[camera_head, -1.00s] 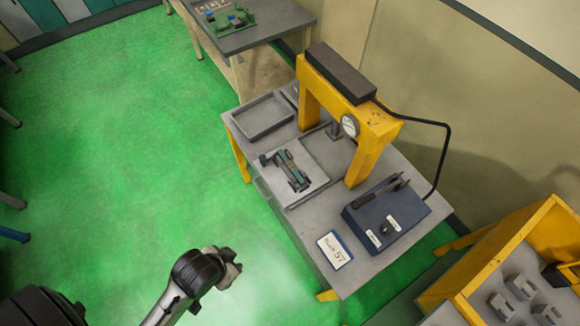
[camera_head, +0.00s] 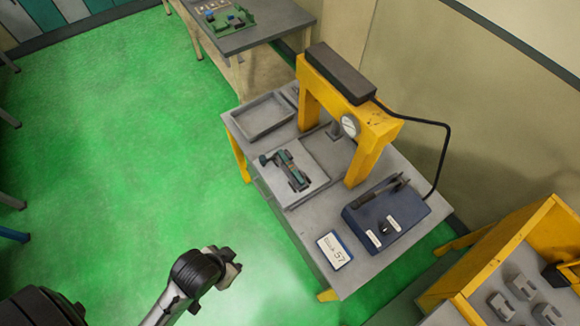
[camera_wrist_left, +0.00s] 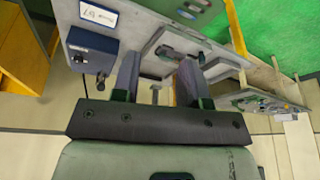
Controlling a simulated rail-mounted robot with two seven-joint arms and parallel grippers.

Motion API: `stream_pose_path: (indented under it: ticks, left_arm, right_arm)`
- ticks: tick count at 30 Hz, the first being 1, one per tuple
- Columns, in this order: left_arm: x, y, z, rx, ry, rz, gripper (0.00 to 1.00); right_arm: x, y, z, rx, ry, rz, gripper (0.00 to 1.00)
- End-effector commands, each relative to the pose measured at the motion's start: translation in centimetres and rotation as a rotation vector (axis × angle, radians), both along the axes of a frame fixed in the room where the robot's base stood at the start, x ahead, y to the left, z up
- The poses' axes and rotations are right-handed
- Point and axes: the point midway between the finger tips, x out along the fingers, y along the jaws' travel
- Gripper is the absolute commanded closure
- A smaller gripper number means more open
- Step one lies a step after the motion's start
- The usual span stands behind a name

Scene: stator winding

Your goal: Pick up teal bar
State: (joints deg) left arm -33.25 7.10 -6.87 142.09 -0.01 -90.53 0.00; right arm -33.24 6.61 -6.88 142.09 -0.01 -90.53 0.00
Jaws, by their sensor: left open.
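The teal bar (camera_head: 284,166) lies with dark end pieces on a pale grey square plate (camera_head: 313,188) on the workbench in the head view. My left gripper (camera_head: 236,270) comes in from the bottom left, over the green floor, in front of the bench and well apart from the bar. In the left wrist view, its two fingers (camera_wrist_left: 160,74) stand apart with nothing held between them. The plate with the bar (camera_wrist_left: 178,51) shows small beyond the fingers, partly covered by them. My right gripper is not in view.
A yellow press frame (camera_head: 372,148) stands behind the plate. A blue box (camera_head: 386,221) with a black cable and a white card (camera_head: 335,250) lie to the right. An empty grey tray (camera_head: 263,117) is at the left. Another table (camera_head: 255,35) stands farther back.

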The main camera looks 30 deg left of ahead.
Motion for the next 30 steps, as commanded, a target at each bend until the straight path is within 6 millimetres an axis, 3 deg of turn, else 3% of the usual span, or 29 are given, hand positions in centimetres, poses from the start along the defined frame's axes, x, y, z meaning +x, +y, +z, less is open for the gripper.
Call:
stream_pose_path:
  ticks: [6,11,17,20,23,30]
  left_arm:
    - [0.0,0.0,0.0,-0.001,0.000,0.001,0.59]
    - [0.0,-0.1,0.0,-0.004,0.000,0.003,0.45]
    - [0.0,-0.2,0.0,-0.007,-0.001,0.004,0.45]
    - [1.1,-0.2,-0.3,-0.006,-0.026,0.003,0.45]
    - [3.8,0.0,-0.5,0.001,-0.095,0.000,0.45]
    - [14.7,1.8,1.4,0.107,-0.399,-0.078,0.45]
  right_arm:
    - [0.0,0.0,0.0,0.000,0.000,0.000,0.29]
    - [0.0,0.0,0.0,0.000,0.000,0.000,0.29]
    - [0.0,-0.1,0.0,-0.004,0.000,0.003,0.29]
    - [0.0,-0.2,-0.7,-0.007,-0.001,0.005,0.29]
    - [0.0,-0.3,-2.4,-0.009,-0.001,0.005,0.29]
    - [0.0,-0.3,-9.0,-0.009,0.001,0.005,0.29]
